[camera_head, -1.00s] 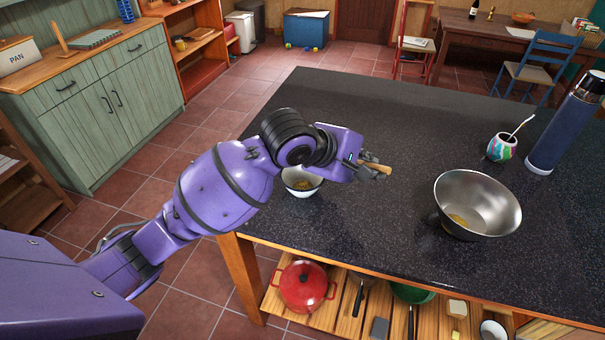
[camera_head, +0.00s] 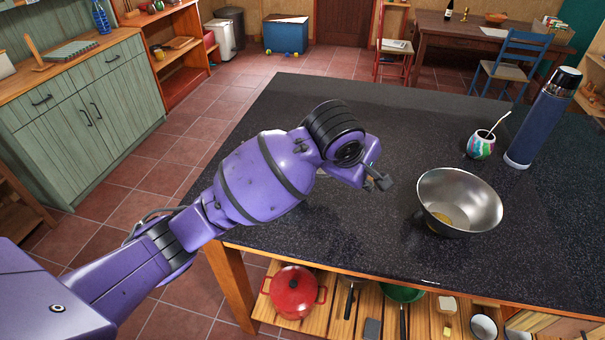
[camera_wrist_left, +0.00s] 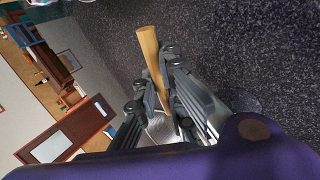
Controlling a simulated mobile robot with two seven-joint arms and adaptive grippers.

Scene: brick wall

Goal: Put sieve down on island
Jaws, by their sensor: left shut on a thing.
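My left gripper (camera_head: 378,182) is above the dark speckled island top (camera_head: 420,125), left of the metal bowl. In the left wrist view, the gripper (camera_wrist_left: 157,82) is shut on a light wooden handle (camera_wrist_left: 149,48), which I take to be the sieve's. The handle sticks out past the fingers. A pale patch shows between the fingers, too small to tell what it is. The sieve's mesh is not clearly seen in either view, and my arm hides much of the area below it. The gap between handle and island top cannot be told. My right gripper is not in view.
A metal bowl (camera_head: 459,202) with something yellow inside stands on the island. A colourful cup with a straw (camera_head: 480,146) and a tall blue flask (camera_head: 541,120) stand behind it. The island's far middle is clear. Pots sit on the shelf below.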

